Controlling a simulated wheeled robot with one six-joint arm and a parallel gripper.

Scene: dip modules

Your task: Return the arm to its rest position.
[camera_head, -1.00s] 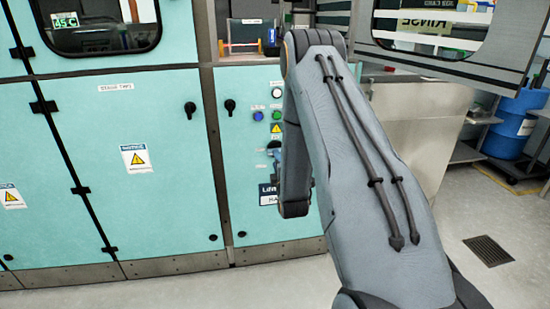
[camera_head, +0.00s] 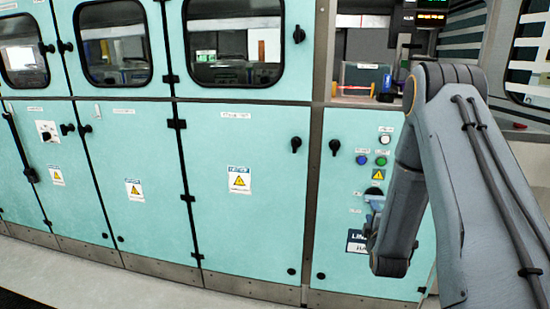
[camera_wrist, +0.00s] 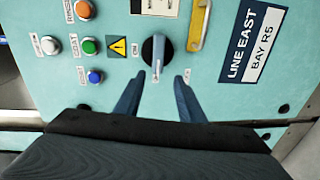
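My gripper (camera_wrist: 157,88) shows in the wrist view with its two blue fingers apart and nothing between them. The fingertips point at a teal control panel (camera_wrist: 80,20), just below a dark rotary knob (camera_wrist: 148,50) with a grey handle. The knob looks clear of both fingers, but I cannot tell the exact distance. In the head view my arm (camera_head: 480,190) reaches up from the lower right, bends at the elbow, and its forearm hangs down in front of the panel (camera_head: 340,200). The gripper is mostly hidden behind the forearm there.
White, orange, green and blue buttons (camera_wrist: 90,46) and a yellow handle (camera_wrist: 200,25) are near the knob. A "LINE EAST BAY R5" plate (camera_wrist: 252,42) is at right. Teal cabinets (camera_head: 245,150) with windows run left. Floor (camera_head: 130,290) shows along their base.

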